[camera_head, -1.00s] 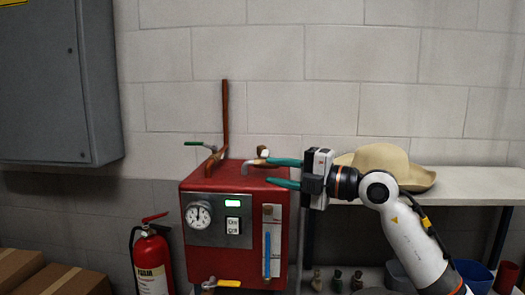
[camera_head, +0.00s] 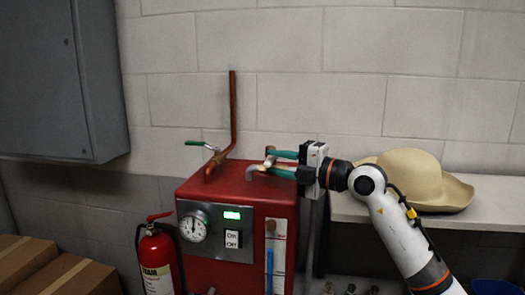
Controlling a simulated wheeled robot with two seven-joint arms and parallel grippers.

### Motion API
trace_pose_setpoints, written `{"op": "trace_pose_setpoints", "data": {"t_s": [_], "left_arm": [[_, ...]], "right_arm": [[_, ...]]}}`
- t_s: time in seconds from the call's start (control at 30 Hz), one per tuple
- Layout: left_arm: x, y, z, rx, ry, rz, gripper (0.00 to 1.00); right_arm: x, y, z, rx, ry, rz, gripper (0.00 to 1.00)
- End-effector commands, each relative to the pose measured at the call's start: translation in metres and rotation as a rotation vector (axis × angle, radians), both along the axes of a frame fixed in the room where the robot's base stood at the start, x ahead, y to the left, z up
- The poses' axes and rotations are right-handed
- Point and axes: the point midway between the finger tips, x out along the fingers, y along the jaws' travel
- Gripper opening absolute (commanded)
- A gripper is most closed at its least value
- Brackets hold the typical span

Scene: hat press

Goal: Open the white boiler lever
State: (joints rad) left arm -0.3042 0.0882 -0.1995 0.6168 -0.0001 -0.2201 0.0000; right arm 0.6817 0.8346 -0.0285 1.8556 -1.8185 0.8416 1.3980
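The red boiler (camera_head: 270,195) stands against the wall, with a pale grey-white curved lever (camera_head: 254,171) on its top right, beside a small brass fitting (camera_head: 269,160). I take this pale lever to be the white boiler lever. My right gripper (camera_head: 268,161) comes in from the right, level with the boiler top. Its two teal fingers are apart, one above the other, with their tips at the lever and fitting. Whether they touch the lever cannot be told. My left gripper is not in view.
A green-handled valve (camera_head: 200,143) and an upright copper pipe (camera_head: 233,115) rise from the boiler's left top. The straw hat (camera_head: 410,172) lies on a white shelf (camera_head: 350,207) at right. A fire extinguisher (camera_head: 158,265) and cardboard boxes (camera_head: 60,275) stand at left.

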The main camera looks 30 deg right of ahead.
Motion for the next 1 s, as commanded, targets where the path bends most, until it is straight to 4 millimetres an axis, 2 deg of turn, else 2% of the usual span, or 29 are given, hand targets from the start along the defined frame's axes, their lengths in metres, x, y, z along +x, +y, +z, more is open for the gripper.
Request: {"op": "trace_pose_setpoints", "data": {"t_s": [0.03, 0.1, 0.3, 0.67, 0.8, 0.87, 1.0], "left_arm": [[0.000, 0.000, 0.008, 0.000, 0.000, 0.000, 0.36], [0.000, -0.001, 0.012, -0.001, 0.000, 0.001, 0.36], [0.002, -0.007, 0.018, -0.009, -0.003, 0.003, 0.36], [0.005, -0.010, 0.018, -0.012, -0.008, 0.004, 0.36], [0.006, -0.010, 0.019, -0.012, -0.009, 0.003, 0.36], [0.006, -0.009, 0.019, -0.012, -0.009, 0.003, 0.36], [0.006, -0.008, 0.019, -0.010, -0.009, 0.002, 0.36]], "right_arm": [[0.009, 0.006, 0.005, 0.004, 0.000, 0.002, 0.31], [0.019, 0.012, 0.004, 0.002, 0.001, 0.002, 0.31], [0.037, 0.022, 0.001, 0.001, 0.001, 0.000, 0.31], [0.041, 0.024, -0.001, -0.001, 0.000, 0.000, 0.31], [0.041, 0.024, -0.001, -0.001, 0.000, 0.000, 0.08], [0.040, 0.024, -0.001, -0.001, 0.000, 0.000, 0.00], [0.040, 0.024, -0.001, -0.002, 0.001, 0.000, 0.00]]}}
